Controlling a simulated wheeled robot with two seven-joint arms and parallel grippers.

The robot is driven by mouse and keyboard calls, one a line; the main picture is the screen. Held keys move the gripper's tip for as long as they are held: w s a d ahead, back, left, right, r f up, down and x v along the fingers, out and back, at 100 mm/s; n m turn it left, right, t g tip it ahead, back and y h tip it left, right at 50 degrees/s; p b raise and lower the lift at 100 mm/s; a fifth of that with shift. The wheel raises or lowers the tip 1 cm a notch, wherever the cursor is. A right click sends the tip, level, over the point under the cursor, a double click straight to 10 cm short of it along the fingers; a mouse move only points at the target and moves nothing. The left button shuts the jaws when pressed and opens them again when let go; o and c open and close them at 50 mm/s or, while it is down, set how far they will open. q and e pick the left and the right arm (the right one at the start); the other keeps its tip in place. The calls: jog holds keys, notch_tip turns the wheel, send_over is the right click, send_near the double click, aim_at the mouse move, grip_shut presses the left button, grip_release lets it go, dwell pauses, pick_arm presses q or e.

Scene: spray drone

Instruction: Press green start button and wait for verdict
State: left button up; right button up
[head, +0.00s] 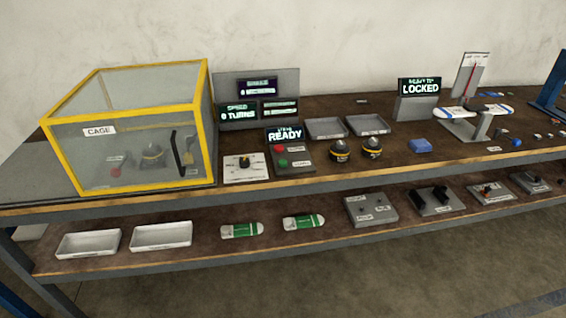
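The green start button (282,163) sits on a small dark control box (306,158) on the upper bench, just right of the cage. A red button (279,149) is above it on the same box. A small screen (285,135) behind them reads "READY". The yellow-framed clear cage (130,130) stands at the left, with a dark round device (152,155) inside, seen dimly through the panel. A larger display (238,113) reads "SPEED" and "0 TURNS". Neither of my grippers shows in the head view.
A white dial panel (245,168) stands between cage and control box. A screen (420,87) reads "LOCKED". The lower shelf holds white trays (161,237) and green-and-white packs (242,231).

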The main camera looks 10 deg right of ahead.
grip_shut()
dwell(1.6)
